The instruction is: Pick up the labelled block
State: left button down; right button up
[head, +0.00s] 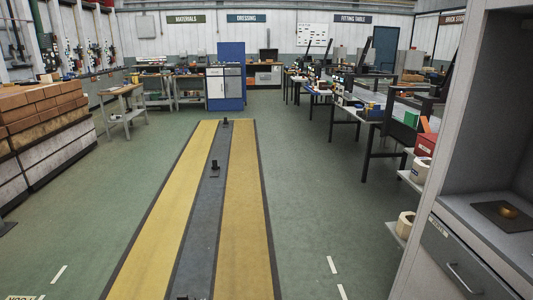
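I cannot make out a block with a label on it in the head view. Stacked orange-brown bricks (40,105) lie at the left edge, and any marking on them is too small to read. A small golden-brown object (508,211) lies on a dark mat (488,214) in the grey cabinet at the right; I cannot tell what it is. Neither of my grippers is in view.
A yellow-and-grey floor strip (245,200) runs ahead, with small dark posts (214,168) along its middle. Workbenches (350,112) line the right. A blue cabinet (231,75) stands at the back. The grey cabinet (462,262) is close at right. Green floor (140,180) is open.

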aim_at(421, 167)
jog(key=k+z, duration=0.2)
jog(key=z, duration=1.65)
jog(key=i+j+z, duration=0.1)
jog(key=j, duration=0.3)
jog(key=i+j, duration=0.2)
jog(key=j, duration=0.2)
jog(key=i+j+z, duration=0.15)
jog(key=j, duration=0.25)
jog(key=i+j+z, duration=0.1)
jog(key=j, duration=0.3)
jog(key=i+j, duration=0.1)
jog(key=j, duration=0.3)
jog(key=i+j+z, duration=0.15)
jog(key=j, duration=0.3)
jog(key=i+j+z, duration=0.15)
jog(key=i+j, duration=0.5)
jog(key=j, duration=0.1)
